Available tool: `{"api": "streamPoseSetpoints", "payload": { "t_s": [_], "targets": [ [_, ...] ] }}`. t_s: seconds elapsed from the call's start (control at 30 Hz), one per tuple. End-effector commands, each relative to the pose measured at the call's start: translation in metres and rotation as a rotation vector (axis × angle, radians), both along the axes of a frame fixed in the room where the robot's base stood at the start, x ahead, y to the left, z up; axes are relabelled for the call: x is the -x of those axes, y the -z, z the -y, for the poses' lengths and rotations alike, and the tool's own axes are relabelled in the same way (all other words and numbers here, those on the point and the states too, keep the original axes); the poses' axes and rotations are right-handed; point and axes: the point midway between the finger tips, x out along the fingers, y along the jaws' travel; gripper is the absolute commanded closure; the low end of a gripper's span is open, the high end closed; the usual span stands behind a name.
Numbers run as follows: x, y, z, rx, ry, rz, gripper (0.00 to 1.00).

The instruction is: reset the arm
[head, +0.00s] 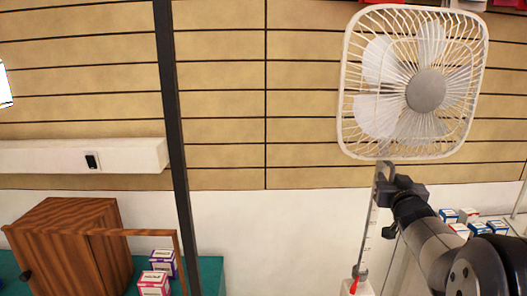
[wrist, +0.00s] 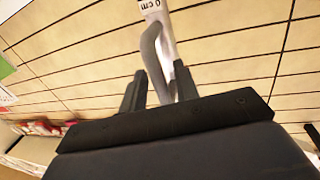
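My gripper (head: 388,182) is in the right half of the head view, just below the white square fan (head: 425,90). It is at the top of a thin pale pole with tick marks (head: 367,235). In the wrist view, the two dark fingers (wrist: 160,90) stand apart. The pole, marked "0 cm" (wrist: 150,5), and a grey curved bar (wrist: 152,50) show between or behind them. Contact with the fingers cannot be made out.
A wooden cabinet (head: 62,240) and small boxes (head: 155,283) stand on a green surface at lower left. A dark post (head: 175,130) rises left of centre. Several small boxes (head: 468,215) sit on a white shelf at right. The wall's middle is clear.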

Motion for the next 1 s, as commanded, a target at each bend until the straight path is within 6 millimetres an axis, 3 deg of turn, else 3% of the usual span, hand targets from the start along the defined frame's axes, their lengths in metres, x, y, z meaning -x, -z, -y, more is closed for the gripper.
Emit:
{"api": "streamPoseSetpoints", "payload": {
  "t_s": [0.27,0.77,1.0],
  "targets": [
    [0.026,-0.003,-0.004,0.001,0.001,0.003,0.7],
    [0.106,-0.005,-0.017,0.002,0.001,0.006,0.7],
    [0.068,-0.002,-0.011,-0.001,-0.002,0.002,0.7]
  ]
}}
